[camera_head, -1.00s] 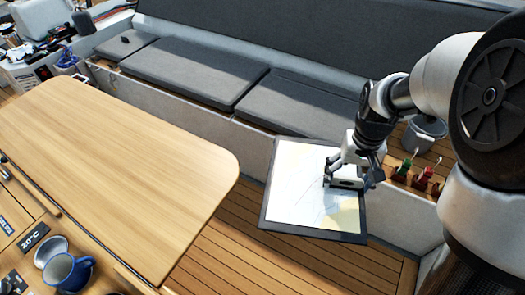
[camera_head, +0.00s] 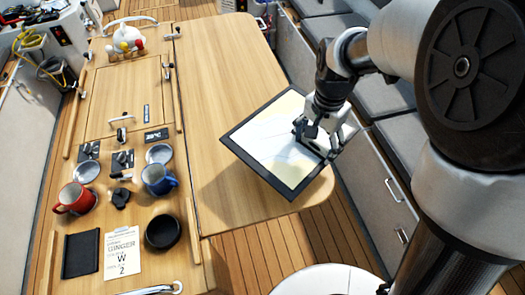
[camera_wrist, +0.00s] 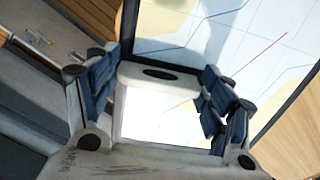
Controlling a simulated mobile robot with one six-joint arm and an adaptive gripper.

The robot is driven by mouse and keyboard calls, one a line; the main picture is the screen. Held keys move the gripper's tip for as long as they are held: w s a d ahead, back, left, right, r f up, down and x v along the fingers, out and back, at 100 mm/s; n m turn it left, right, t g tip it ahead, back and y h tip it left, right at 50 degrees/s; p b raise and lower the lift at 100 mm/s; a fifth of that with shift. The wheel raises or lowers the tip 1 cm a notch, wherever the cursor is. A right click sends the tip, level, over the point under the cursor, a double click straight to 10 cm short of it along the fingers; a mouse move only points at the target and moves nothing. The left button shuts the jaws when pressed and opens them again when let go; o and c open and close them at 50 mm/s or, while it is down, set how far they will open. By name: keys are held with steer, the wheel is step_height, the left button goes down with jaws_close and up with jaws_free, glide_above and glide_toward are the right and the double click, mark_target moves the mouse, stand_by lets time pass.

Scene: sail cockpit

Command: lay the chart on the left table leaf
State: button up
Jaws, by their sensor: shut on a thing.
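The chart (camera_head: 262,138) is a pale sheet on a dark-edged board. My gripper (camera_head: 316,140) is shut on the chart near its right side in the head view. The chart also shows in the wrist view (camera_wrist: 205,30), with blue and red lines on it. It is over the near part of the wooden table leaf (camera_head: 225,60), with its right part towards the leaf's edge. A shadow on the leaf suggests the chart is above the wood; the exact gap cannot be told. My gripper (camera_wrist: 165,95) hides part of the chart.
The table's middle holds a red mug (camera_head: 75,199), a blue mug (camera_head: 158,180), a black bowl (camera_head: 163,232) and a note card (camera_head: 122,252). A white teapot-like object (camera_head: 127,40) stands at the far end. Benches are at right. The leaf's far part is clear.

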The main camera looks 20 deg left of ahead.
steer(key=s+a+r+m+p, duration=0.45)
steer(key=a+r+m, duration=0.2)
steer(key=a, duration=0.45)
steer(key=shift+n, duration=0.25)
steer(key=f, duration=0.6)
steer(key=f+b, duration=0.1)
steer(key=f, duration=0.6)
steer(key=f+b, duration=0.1)
steer(key=f, duration=0.5)
steer(key=shift+w+a+f, duration=0.1)
steer(key=shift+w+f, duration=0.15)
steer(key=shift+w, duration=0.05)
steer(key=shift+f+b, duration=0.4)
steer(key=o, duration=1.2)
